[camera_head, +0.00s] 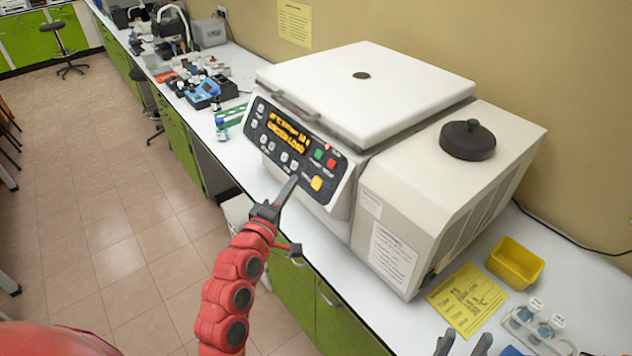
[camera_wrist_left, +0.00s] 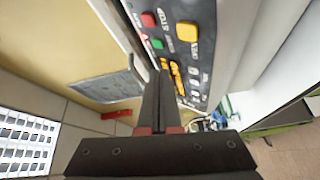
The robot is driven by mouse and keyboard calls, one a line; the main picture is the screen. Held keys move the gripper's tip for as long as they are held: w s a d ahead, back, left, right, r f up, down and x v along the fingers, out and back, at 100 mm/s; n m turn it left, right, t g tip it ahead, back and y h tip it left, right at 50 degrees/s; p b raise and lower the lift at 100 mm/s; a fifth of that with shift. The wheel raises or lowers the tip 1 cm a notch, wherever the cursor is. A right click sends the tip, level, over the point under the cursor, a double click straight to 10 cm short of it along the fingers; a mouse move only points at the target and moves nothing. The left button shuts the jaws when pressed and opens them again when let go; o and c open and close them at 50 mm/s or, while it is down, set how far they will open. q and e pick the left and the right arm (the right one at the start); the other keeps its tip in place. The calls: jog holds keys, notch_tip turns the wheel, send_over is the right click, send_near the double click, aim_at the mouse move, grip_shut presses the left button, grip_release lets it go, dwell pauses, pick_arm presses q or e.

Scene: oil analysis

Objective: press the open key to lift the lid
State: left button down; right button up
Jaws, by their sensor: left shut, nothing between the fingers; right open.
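The centrifuge (camera_head: 400,215) stands on the bench with its white lid (camera_head: 400,85) down. Its dark front panel (camera_head: 262,135) has a lit amber display, a green key (camera_head: 319,154), a red key (camera_head: 331,163) and a yellow key (camera_head: 316,183). In the left wrist view, the yellow key (camera_wrist_left: 187,31) and green key (camera_wrist_left: 157,43) show large. My left gripper (camera_head: 294,180) is shut and empty, its fingertips in front of the panel's lower edge, left of the yellow key; contact cannot be told. My right gripper (camera_head: 464,343) is open, low at the picture's bottom edge.
A dark round knob-like piece (camera_head: 467,140) rests on the centrifuge's right housing. A yellow tray (camera_head: 515,262), a yellow sheet (camera_head: 467,300) and a clear rack with white-capped containers (camera_head: 535,325) lie at the right. Blue and green lab items (camera_head: 203,93) stand farther along the bench.

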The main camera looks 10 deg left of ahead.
aim_at(317, 183)
pick_arm(q)
jog(key=shift+w+d+f+b, duration=0.15)
jog(key=shift+w+d+f, duration=0.55)
jog(key=shift+w, duration=0.2)
jog(key=shift+w+d+f+b, duration=0.15)
jog(key=shift+w+d+f, duration=0.5)
jog(key=shift+w, duration=0.2)
dwell(0.8)
jog(key=shift+w+d+f+b, duration=0.2)
jog(key=shift+w+f+b, duration=0.05)
jog(key=shift+b, duration=0.05)
